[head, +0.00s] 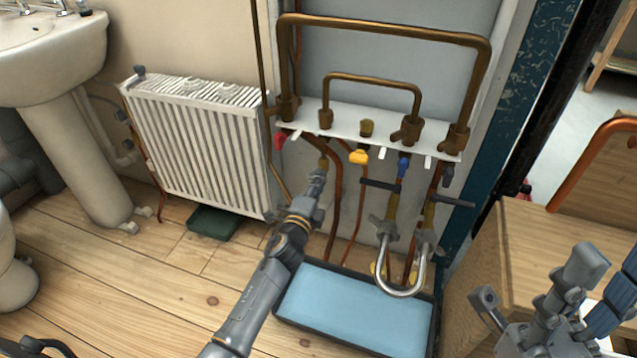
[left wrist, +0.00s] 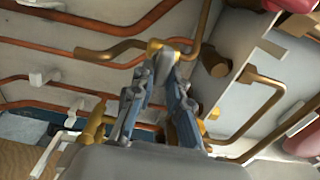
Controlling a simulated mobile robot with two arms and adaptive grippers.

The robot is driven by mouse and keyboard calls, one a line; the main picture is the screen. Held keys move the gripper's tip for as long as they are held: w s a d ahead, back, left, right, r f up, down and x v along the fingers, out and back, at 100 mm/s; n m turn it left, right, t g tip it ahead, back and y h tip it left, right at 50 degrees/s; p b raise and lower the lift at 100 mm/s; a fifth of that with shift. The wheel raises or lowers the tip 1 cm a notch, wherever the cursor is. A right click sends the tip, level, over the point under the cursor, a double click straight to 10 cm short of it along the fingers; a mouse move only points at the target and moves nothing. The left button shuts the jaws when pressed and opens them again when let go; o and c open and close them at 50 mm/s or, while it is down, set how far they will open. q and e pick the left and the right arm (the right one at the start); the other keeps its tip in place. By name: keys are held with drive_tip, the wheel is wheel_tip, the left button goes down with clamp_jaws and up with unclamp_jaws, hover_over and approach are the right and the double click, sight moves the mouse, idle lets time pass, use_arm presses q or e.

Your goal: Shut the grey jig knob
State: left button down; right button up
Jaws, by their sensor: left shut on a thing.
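The jig is a white plate (head: 345,122) with brass pipe loops above it and coloured knobs along its lower edge. My left gripper (head: 318,178) is under the plate, at the valve between the red and yellow knobs. In the left wrist view its fingers (left wrist: 163,58) are closed together on a small grey piece beside a brass fitting (left wrist: 155,46). This looks like the grey knob, mostly hidden by the fingers, so its angle cannot be told. My right gripper (head: 535,290) is at the lower right, fingers spread and empty, away from the jig.
Other knobs nearby are red (head: 280,139), yellow (head: 358,156), blue (head: 404,166) and dark (head: 447,176). Copper pipes (head: 336,205) run down close by. A blue-lined tray (head: 350,305) lies below. A radiator (head: 200,140) stands left; a wooden bench (head: 520,240) is at right.

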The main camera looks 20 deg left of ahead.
use_arm(q)
drive_tip(key=shift+w+r, duration=0.1)
drive_tip(key=shift+r, duration=0.2)
drive_tip(key=c, duration=1.4)
unclamp_jaws()
drive_tip(key=shift+c, duration=0.2)
drive_tip(key=shift+o, duration=0.7)
drive_tip(key=shift+d, duration=0.1)
drive_tip(key=shift+f, duration=0.2)
drive_tip(key=s, duration=1.2)
drive_tip(key=shift+a, duration=0.2)
